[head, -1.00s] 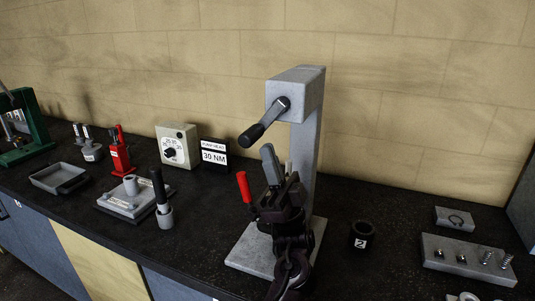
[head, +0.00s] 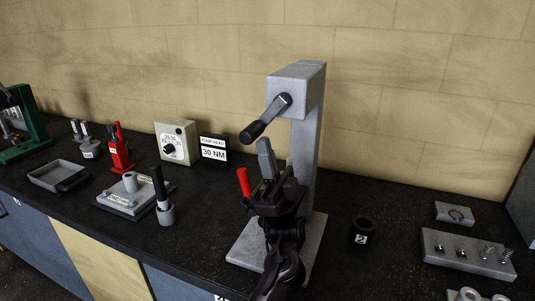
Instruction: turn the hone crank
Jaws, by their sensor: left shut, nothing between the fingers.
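The hone crank (head: 265,119) is a dark arm with a black handle, mounted on the head of a grey hone stand (head: 303,135). The handle slants down to the left from its pivot. My left gripper (head: 266,150) is in front of the stand's column, below the crank handle and apart from it. It points upward and is shut and empty. My gripper and arm hide part of the column and of the base plate. A red-handled lever (head: 244,183) shows just left of the gripper; its lower part is hidden. My right gripper is out of view.
Left on the dark bench (head: 195,240) are a fixture plate (head: 115,203), a black-handled tool (head: 162,195), a dial box (head: 177,142) and a 30 NM sign (head: 214,151). A black cup marked 2 (head: 362,231) and a parts block (head: 468,254) lie right. The wall is behind.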

